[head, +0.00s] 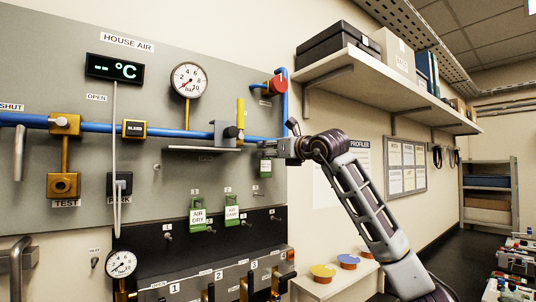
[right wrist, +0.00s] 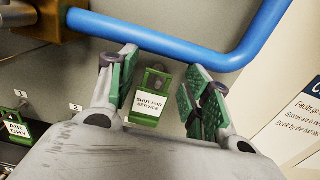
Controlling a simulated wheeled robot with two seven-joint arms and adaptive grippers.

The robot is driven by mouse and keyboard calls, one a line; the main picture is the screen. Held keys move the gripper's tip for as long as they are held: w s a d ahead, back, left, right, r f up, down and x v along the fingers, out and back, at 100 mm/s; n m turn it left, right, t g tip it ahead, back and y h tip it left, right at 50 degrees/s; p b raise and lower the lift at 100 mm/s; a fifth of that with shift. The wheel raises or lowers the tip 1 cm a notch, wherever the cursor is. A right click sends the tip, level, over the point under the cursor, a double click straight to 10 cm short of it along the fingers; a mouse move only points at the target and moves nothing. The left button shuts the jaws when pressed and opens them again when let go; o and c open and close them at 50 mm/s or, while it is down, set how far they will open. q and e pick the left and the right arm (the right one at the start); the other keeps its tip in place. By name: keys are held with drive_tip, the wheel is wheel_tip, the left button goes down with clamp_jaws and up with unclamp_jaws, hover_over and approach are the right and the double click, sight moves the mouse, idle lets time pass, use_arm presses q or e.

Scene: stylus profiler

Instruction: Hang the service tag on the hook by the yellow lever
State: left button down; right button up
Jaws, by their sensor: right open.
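The service tag (right wrist: 146,106) is green with a white label reading "SHUT FOR SERVICE". It hangs against the grey panel with its slot at a dark peg. It also shows in the head view (head: 265,167), just below my right gripper (head: 282,149). In the right wrist view my right gripper (right wrist: 160,64) is open, its green-padded fingers on either side of the tag with gaps visible. The yellow lever (head: 240,112) stands upright at the blue pipe, left of the gripper. I cannot make out the hook by the lever. My left gripper is out of view.
A blue pipe (right wrist: 165,38) runs just past the fingers and bends upward. A red valve knob (head: 277,85) is above. Two green tags, "AIR DRY" (head: 198,217) and another (head: 232,214), hang lower left. A wall shelf (head: 385,85) overhangs at right.

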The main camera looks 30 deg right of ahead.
drive_tip(key=s, duration=0.1)
drive_tip(key=s+b, duration=0.1)
drive_tip(key=s, duration=0.1)
drive_tip(key=s+b, duration=0.1)
drive_tip(key=s, duration=0.1)
drive_tip(key=shift+d, duration=0.25)
idle(0.4)
drive_tip(key=s+d, duration=0.1)
drive_tip(key=s, duration=1.1)
drive_tip(key=shift+f, duration=0.2)
idle(1.1)
idle(0.4)
